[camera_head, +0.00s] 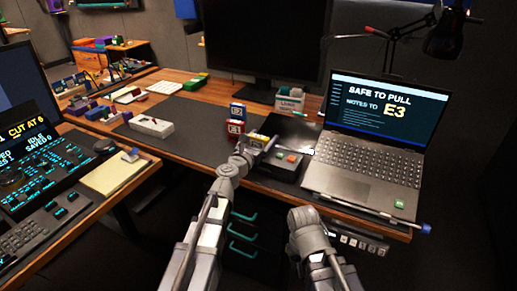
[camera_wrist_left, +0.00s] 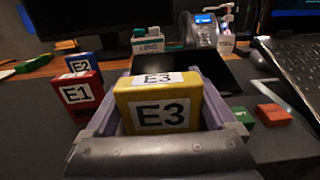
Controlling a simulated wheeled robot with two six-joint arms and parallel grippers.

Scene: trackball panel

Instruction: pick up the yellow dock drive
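The yellow drive (camera_wrist_left: 160,112), labelled E3 on its top and front, stands upright in the middle of the left wrist view. In the head view the yellow drive (camera_head: 258,140) is at the end of my left arm, by the dark dock unit (camera_head: 279,167). My left gripper (camera_head: 248,150) is at the drive, with its fingers on either side of it. Narrow gaps seem to show beside the drive, so the fingers look open around it. The drive's lower part is hidden. My right gripper (camera_head: 302,218) is low in the head view; its fingers cannot be made out.
A red E1 block (camera_wrist_left: 80,92) and a blue E2 block (camera_wrist_left: 82,63) stand left of the drive. Green (camera_wrist_left: 242,116) and red (camera_wrist_left: 273,114) buttons are to its right. The laptop (camera_head: 370,150) reads "SAFE TO PULL", E3. The dark mat (camera_head: 195,118) has free room at left.

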